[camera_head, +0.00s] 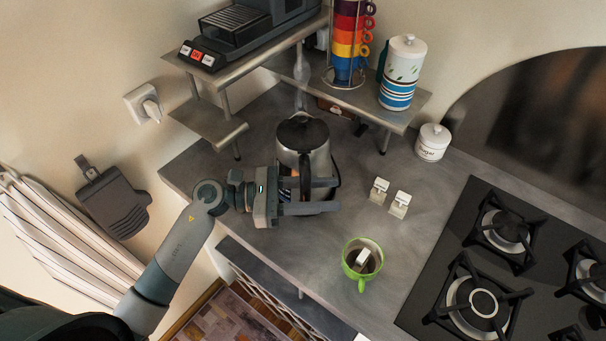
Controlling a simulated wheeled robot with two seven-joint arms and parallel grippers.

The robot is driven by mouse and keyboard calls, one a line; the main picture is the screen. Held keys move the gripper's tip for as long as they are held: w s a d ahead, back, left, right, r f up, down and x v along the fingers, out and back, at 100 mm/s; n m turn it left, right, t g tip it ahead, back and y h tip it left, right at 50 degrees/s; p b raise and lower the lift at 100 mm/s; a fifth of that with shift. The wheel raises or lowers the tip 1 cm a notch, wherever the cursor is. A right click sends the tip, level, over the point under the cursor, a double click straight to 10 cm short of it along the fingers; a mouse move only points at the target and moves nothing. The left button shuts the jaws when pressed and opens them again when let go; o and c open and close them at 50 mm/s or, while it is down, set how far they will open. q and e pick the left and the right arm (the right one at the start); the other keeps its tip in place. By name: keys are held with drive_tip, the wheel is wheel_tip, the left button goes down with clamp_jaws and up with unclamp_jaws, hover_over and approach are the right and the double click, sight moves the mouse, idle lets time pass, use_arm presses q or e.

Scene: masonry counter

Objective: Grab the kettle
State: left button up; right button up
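The kettle (318,158) is a metal kettle with a black lid, standing upright on the grey counter near the corner. My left gripper (332,195) reaches in from the left at the kettle's near side. Its two fingers point right and are apart, one nearer the kettle's body and one nearer the counter's front edge. A dark part of the kettle, which looks like its handle, shows beside the fingers. The fingers hide part of it, and I cannot tell whether they touch it. My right gripper is not in view.
A raised metal shelf (398,118) stands behind the kettle, with a coffee machine (240,22), stacked cups (350,45) and a striped canister (400,75). A green mug (347,268), tea bags (379,190), a sugar jar (432,143) and a gas hob (440,262) are to the right.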

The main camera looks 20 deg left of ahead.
use_arm(q)
drive_tip(key=shift+c, duration=0.3)
clamp_jaws()
drive_tip(key=shift+r, duration=0.1)
idle(1.0)
drive_tip(key=shift+w+r, duration=0.1)
